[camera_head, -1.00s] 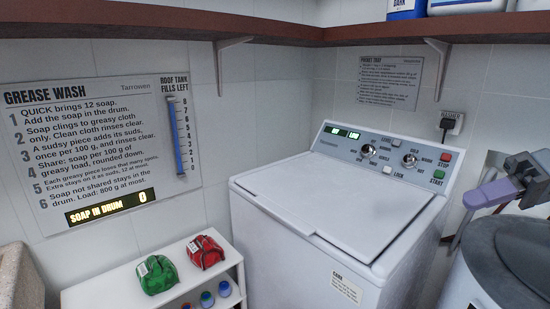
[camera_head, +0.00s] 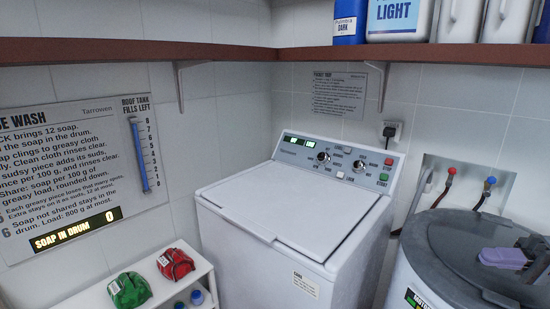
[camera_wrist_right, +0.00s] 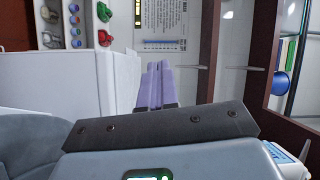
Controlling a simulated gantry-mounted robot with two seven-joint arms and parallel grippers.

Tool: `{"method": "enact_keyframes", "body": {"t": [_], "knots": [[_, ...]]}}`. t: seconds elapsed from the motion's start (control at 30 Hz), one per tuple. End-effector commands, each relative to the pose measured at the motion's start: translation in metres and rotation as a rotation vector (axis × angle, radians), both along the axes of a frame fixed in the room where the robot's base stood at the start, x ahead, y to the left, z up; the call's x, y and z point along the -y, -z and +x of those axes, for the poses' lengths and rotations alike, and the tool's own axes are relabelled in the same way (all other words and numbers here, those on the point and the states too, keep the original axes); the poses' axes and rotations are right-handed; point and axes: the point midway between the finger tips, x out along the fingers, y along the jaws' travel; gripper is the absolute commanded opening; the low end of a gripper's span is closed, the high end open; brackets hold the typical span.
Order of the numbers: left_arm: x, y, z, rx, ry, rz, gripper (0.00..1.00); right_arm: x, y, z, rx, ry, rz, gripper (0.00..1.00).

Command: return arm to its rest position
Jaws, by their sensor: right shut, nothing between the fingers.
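My right gripper (camera_head: 503,258) shows at the right edge of the head view. Its purple fingers are shut and empty, in front of the grey round-topped machine. In the right wrist view the closed purple fingers (camera_wrist_right: 155,85) point away from the camera with nothing between them. My left gripper is in neither view. The white washer (camera_head: 300,213) stands left of the right gripper with its lid closed, and the gripper is apart from it.
A brown wall shelf (camera_head: 400,57) with detergent containers (camera_head: 400,16) runs overhead. A white shelf unit (camera_head: 205,262) holds a green bag (camera_head: 129,290) and a red bag (camera_head: 175,264). Hoses with red and blue taps (camera_head: 490,181) are on the wall behind the grey machine (camera_head: 430,240).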

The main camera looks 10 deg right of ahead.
Motion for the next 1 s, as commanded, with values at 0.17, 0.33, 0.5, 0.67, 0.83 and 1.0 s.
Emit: {"method": "enact_keyframes", "body": {"t": [0.17,0.33,0.5,0.67,0.83,1.0], "knots": [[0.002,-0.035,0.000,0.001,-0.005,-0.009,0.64,0.020,0.045,-0.026,-0.155,0.151,0.436,0.00],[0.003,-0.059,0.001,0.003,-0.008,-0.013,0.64,0.021,0.094,-0.039,-0.385,0.284,0.939,0.00],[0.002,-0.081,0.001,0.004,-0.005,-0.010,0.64,0.003,0.147,-0.047,-0.673,0.363,1.518,0.00],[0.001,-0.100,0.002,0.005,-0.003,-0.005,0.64,-0.043,0.200,-0.051,-0.991,0.360,2.125,0.00],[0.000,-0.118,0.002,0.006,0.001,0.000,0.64,-0.127,0.239,-0.059,-1.349,0.260,2.816,0.00],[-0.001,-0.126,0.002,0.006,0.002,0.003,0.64,-0.216,0.248,-0.076,1.047,-0.097,-2.248,0.00]]}}
